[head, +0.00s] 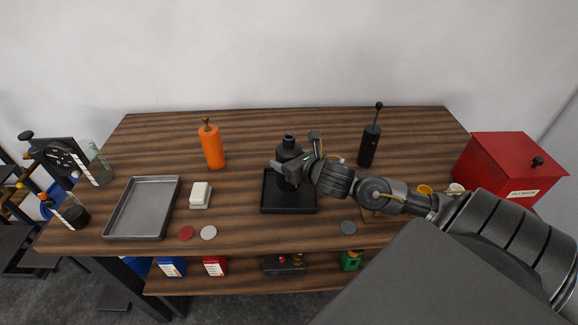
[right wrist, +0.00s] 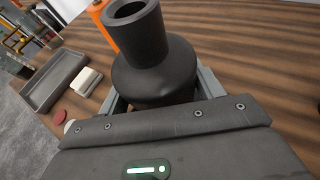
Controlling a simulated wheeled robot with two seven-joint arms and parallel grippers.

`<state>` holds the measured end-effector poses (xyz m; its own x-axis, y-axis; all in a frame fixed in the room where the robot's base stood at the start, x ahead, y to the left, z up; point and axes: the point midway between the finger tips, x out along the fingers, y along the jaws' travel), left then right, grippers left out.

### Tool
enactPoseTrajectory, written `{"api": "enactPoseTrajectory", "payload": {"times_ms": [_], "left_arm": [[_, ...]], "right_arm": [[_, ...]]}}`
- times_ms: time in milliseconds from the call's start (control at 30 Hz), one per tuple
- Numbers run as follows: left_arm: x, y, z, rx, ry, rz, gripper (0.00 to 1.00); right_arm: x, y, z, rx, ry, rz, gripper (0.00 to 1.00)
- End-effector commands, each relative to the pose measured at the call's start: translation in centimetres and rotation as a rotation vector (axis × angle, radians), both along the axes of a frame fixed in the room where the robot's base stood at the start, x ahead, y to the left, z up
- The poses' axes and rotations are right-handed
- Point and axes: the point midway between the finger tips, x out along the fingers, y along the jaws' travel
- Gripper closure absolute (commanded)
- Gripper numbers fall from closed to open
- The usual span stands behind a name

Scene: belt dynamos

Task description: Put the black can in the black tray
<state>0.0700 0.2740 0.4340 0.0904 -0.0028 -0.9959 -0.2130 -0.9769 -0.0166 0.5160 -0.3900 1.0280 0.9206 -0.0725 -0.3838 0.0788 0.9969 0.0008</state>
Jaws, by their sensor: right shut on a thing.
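The black can (head: 289,148), with a narrow neck, is upright in the grasp of my right gripper (head: 287,168). In the right wrist view the black can (right wrist: 155,70) fills the space between the two grey fingers, its open neck toward the camera. The black tray (head: 288,207) lies at the table's front middle. The can is over the tray in the head view. The gripper hides part of the can, and I cannot tell whether its base touches the tray floor. My left gripper is not in view.
A grey metal tray (head: 137,235), a white block (head: 200,192) and an orange bottle (head: 212,146) are to the left. A tall black dispenser (head: 369,146) stands behind my right arm. A red box (head: 505,165) is at the right. Flat discs lie along the front edge.

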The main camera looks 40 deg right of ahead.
Motion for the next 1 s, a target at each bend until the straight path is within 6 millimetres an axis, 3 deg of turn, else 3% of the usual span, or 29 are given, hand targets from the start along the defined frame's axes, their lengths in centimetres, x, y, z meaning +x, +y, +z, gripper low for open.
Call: {"api": "enactPoseTrajectory", "payload": {"times_ms": [167,433,867,900,1000], "left_arm": [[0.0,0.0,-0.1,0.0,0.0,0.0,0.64],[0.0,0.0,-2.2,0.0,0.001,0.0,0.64],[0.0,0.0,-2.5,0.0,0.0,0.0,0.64],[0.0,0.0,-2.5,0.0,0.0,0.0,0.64],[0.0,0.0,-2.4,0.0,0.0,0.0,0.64]], "right_arm": [[0.3,-0.2,-0.2,0.001,-0.004,0.0,0.83],[0.5,-0.3,-3.6,0.002,-0.004,0.0,0.83],[0.5,-0.3,-3.9,0.001,-0.005,0.001,0.83],[0.4,-0.3,-4.0,-0.001,0.0,0.0,0.31],[0.4,-0.3,-3.9,-0.001,0.0,0.0,0.18]]}}
